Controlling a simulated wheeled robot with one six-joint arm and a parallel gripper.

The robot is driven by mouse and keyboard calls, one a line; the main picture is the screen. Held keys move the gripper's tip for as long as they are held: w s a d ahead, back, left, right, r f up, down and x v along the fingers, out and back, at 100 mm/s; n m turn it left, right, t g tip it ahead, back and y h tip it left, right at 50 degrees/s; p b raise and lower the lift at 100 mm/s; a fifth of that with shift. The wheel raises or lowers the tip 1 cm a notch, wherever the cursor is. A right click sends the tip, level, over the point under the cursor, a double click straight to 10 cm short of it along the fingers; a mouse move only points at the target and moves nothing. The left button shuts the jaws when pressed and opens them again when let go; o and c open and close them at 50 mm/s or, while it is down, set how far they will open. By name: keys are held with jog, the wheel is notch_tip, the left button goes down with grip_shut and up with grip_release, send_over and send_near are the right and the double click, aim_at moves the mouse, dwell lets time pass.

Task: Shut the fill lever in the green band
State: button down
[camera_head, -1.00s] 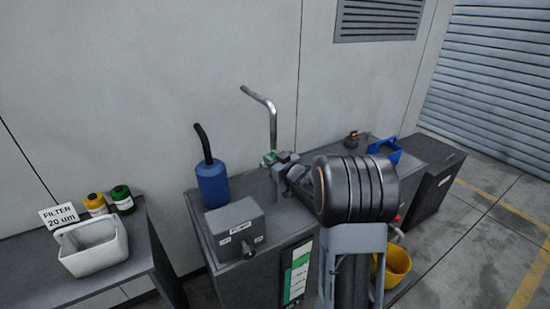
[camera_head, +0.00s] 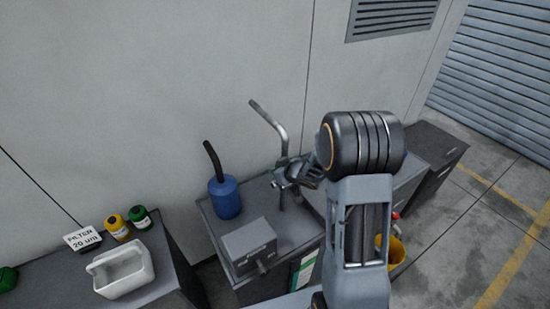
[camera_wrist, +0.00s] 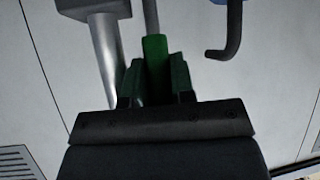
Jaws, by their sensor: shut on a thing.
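In the wrist view a green grip (camera_wrist: 155,60) on a thin grey rod, which looks like the fill lever, sits between the fingers of my gripper (camera_wrist: 157,82). The gripper is shut on it. In the head view my gripper (camera_head: 284,176) is beside the bent metal pipe (camera_head: 273,124) on the grey cabinet, and the lever is mostly hidden by the gripper and too small to make out. The pipe also shows in the wrist view (camera_wrist: 107,50), left of the grip. I cannot tell the lever's angle against any green band.
A blue can (camera_head: 225,197) with a black spout stands left of my gripper. A grey box (camera_head: 250,245) is in front of it. A white tub (camera_head: 125,272) and yellow and green bottles are on the left bench. A yellow bucket (camera_head: 397,252) is partly hidden behind my arm.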

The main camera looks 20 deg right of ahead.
jog(key=shift+w+g+p, duration=0.2)
jog(key=shift+g+p, duration=0.1)
jog(key=shift+p, duration=0.05)
jog(key=c, duration=1)
grip_release()
jog(key=shift+a, duration=0.1)
jog(key=shift+o, duration=0.2)
jog(key=shift+r, duration=0.15)
